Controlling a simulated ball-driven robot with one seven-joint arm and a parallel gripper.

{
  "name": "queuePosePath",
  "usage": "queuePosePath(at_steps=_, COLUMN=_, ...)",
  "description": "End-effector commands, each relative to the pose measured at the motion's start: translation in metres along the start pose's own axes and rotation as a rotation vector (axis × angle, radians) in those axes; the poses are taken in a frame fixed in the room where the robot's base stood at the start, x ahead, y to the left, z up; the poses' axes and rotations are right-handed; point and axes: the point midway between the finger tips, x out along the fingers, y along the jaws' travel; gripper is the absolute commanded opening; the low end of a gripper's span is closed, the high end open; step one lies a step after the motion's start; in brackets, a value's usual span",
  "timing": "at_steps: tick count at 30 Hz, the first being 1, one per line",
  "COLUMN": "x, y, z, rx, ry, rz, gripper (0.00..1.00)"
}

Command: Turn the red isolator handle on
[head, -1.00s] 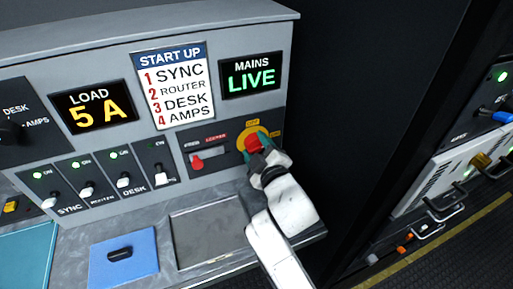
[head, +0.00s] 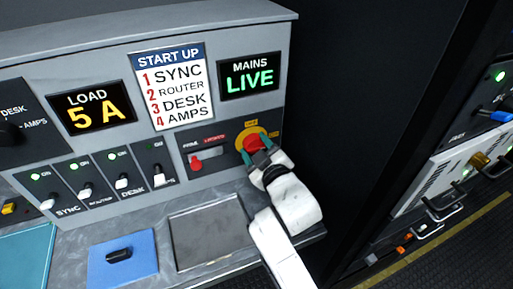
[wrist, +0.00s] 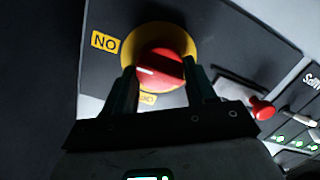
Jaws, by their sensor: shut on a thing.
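The red isolator handle (head: 254,142) sits on a yellow disc at the right of the console face. In the wrist view the handle (wrist: 162,66) lies between the two fingers of my gripper (wrist: 162,84). My gripper also shows in the head view (head: 258,157), shut on the handle, its teal fingers on either side. In the wrist view the yellow ON label is upper left and the OFF label is below, partly hidden, both inverted.
A red knob (head: 195,163) sits in a slot left of the isolator. The mains display (head: 250,77) reads LIVE; the load display (head: 93,107) reads 5 A. Several breaker switches stand further left; the AMPS switch (head: 160,177) has an unlit lamp. A dark rack stands right.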

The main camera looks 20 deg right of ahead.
Motion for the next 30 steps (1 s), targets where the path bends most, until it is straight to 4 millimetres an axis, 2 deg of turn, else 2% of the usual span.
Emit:
queuePosePath(at_steps=2, x=0.000, y=-0.002, z=0.003, rx=0.002, ry=-0.007, rz=-0.004, gripper=0.25)
queuePosePath(at_steps=3, x=0.000, y=-0.001, z=0.003, rx=0.002, ry=-0.007, rz=-0.003, gripper=0.58)
queuePosePath(at_steps=10, x=0.000, y=-0.001, z=0.002, rx=0.000, ry=-0.004, rz=-0.002, gripper=0.80)
queuePosePath(at_steps=20, x=-0.004, y=-0.001, z=0.001, rx=-0.001, ry=-0.002, rz=-0.001, gripper=0.81)
queuePosePath(at_steps=23, x=-0.016, y=-0.001, z=0.003, rx=-0.001, ry=-0.003, rz=-0.002, gripper=0.81)
queuePosePath(at_steps=30, x=-0.062, y=-0.002, z=0.003, rx=-0.001, ry=-0.003, rz=-0.002, gripper=0.81)
